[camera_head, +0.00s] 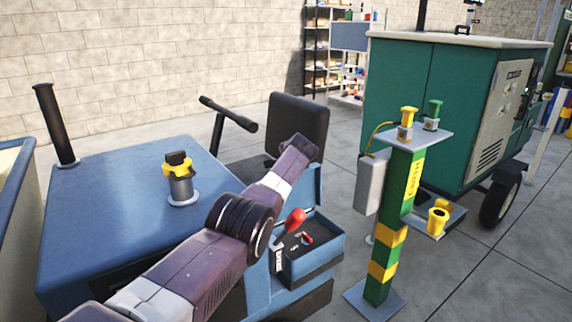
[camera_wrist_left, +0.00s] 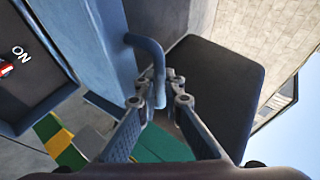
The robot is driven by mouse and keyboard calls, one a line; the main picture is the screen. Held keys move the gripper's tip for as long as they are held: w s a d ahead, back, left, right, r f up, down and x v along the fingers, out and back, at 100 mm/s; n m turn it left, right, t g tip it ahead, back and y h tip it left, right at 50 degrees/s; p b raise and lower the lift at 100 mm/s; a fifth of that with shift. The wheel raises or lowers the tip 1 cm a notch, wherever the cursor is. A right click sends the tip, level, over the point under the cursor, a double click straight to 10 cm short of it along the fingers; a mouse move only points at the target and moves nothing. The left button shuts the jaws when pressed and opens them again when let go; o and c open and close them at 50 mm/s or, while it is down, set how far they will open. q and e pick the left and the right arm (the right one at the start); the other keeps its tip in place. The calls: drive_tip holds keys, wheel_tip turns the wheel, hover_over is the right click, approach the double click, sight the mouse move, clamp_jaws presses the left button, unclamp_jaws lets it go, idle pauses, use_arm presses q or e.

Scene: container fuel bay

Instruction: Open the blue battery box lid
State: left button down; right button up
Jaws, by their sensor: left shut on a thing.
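The blue battery box (camera_head: 312,262) is on the right side of the blue vehicle. Its dark inside shows, with a red-handled lever and a red switch. The blue lid (camera_head: 318,186) stands raised at the back of the box, partly behind my left arm. In the left wrist view, the lid (camera_wrist_left: 108,35) has a curved blue handle (camera_wrist_left: 157,65). My left gripper (camera_wrist_left: 162,92) is shut on this handle. In the head view the fingers are hidden behind the wrist. My right gripper is not in view.
A black seat (camera_head: 298,124) is close behind the lid. A green and yellow post (camera_head: 392,222) stands to the right, with a green generator trailer (camera_head: 425,110) behind it. A yellow-collared cap (camera_head: 178,168) sits on the blue hood. Grey floor is clear between box and post.

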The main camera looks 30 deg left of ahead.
use_arm(q)
drive_tip(key=shift+a, duration=0.15)
idle(0.4)
drive_tip(key=c, duration=2)
unclamp_jaws()
drive_tip(key=shift+c, duration=0.2)
drive_tip(key=shift+r, duration=0.1)
drive_tip(key=shift+s+d+r, duration=0.35)
drive_tip(key=shift+d+r, duration=0.05)
drive_tip(key=shift+d, duration=0.15)
drive_tip(key=v, duration=1)
drive_tip(key=shift+s, duration=0.15)
drive_tip(key=shift+r, duration=0.1)
